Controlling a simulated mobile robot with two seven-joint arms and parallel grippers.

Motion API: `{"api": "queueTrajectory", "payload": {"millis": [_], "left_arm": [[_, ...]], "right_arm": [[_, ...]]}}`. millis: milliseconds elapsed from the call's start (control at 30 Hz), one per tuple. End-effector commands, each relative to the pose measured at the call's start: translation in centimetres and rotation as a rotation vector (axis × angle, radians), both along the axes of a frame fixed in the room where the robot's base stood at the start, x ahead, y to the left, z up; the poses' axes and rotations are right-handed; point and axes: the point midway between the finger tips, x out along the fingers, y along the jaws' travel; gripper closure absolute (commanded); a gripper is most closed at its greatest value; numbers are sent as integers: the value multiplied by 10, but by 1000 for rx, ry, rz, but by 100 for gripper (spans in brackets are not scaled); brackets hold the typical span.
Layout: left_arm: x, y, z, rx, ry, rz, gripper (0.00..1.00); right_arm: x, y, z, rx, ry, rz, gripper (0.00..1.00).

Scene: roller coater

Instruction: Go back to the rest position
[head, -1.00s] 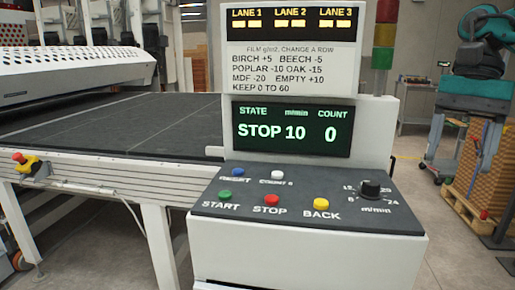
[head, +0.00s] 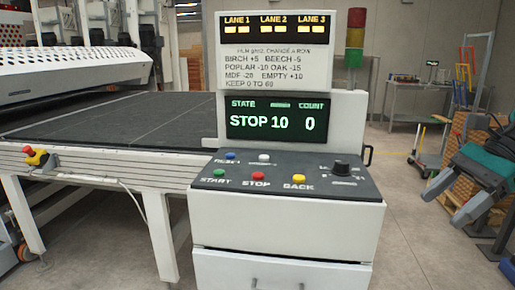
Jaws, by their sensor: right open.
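My right gripper (head: 441,212) is at the right edge, with a teal body and two grey fingers spread apart. It points down and to the left, and it is open and empty. It is to the right of the control console (head: 285,225), apart from it. My left gripper is not in view. The console's green display (head: 275,120) reads STOP 10 and count 0.
The dark conveyor bed (head: 110,120) of the coater extends left of the console. A red emergency button (head: 29,151) sits on its side rail. A workbench (head: 415,85) and stacked wooden boards (head: 465,130) stand behind on the right. Open floor lies between.

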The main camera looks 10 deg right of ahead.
Motion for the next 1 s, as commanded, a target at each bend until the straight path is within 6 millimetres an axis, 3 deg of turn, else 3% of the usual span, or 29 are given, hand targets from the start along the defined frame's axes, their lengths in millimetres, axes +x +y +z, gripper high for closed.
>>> {"api": "queueTrajectory", "payload": {"millis": [33,300,533,767,900,933,1000], "left_arm": [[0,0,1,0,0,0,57],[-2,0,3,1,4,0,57],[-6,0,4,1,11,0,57],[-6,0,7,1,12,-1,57],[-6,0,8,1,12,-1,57],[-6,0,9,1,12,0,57],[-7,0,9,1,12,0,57]], "right_arm": [[-2,-5,-20,85,32,-123,34],[-8,-14,-117,568,307,-800,34],[-26,-2,-200,1028,678,-1319,34],[-55,42,-280,1508,1179,-1751,34],[-75,89,-320,1791,1554,-1957,34],[-80,101,-327,-1809,-1607,1952,34],[-89,129,-341,-1672,-1567,1754,34]]}}
